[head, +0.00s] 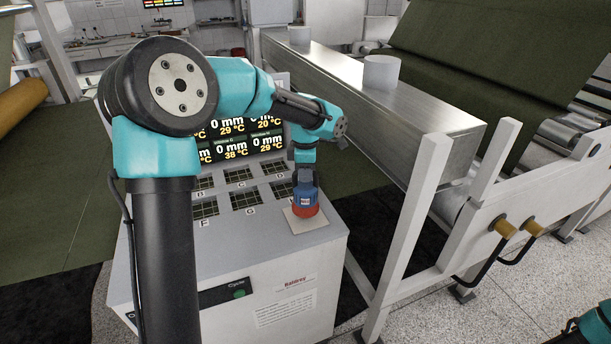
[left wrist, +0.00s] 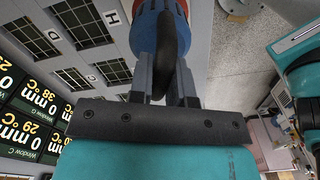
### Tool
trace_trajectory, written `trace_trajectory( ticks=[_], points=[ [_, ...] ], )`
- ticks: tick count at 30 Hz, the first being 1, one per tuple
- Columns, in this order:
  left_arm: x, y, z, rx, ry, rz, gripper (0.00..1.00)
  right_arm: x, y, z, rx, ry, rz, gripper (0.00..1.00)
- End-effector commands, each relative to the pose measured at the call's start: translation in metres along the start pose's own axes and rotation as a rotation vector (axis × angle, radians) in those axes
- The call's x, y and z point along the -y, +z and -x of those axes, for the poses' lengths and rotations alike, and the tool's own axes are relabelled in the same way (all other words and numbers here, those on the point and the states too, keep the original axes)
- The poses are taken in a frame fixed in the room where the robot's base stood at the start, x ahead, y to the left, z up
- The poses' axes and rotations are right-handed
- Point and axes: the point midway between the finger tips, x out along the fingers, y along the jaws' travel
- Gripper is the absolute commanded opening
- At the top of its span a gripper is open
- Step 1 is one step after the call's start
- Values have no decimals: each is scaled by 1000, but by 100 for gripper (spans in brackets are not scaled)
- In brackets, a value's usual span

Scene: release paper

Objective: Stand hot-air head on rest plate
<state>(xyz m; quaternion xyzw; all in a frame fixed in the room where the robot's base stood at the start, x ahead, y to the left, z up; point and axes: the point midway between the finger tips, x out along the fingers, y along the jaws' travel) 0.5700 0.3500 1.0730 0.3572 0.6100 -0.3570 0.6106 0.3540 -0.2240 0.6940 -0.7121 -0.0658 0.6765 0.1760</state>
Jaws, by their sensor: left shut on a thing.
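The hot-air head (head: 304,204) is a blue tool with a red-orange lower end, upright over the pale square rest plate (head: 298,225) on the right part of the grey cabinet top. Its lower end looks to be at the plate, but I cannot tell whether it touches. My left gripper (head: 305,178) comes down from above and is shut on the head. In the left wrist view the gripper's fingers (left wrist: 166,92) close on the head's black handle (left wrist: 166,50). The head's blue body (left wrist: 145,32) shows behind it. My right gripper is out of view.
The cabinet top (head: 235,235) has several dark gridded windows (head: 245,198) left of the plate and a display (head: 240,140) at the back. A metal beam (head: 400,110) on a white frame stands to the right.

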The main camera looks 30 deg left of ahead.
Motion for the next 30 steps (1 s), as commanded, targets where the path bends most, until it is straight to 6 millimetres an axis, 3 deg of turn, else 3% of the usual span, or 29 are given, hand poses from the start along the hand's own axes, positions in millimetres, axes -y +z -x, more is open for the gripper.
trace_trajectory(
  ticks=[11, 21, 30],
  points=[
    [-9, 0, 0, 1, 2, 0, 0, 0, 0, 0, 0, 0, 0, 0],
    [-8, -1, -31, 0, 1, -1, 0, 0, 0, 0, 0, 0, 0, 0],
    [-9, 0, -35, 1, 2, -1, 0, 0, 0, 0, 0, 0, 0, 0]
  ],
)
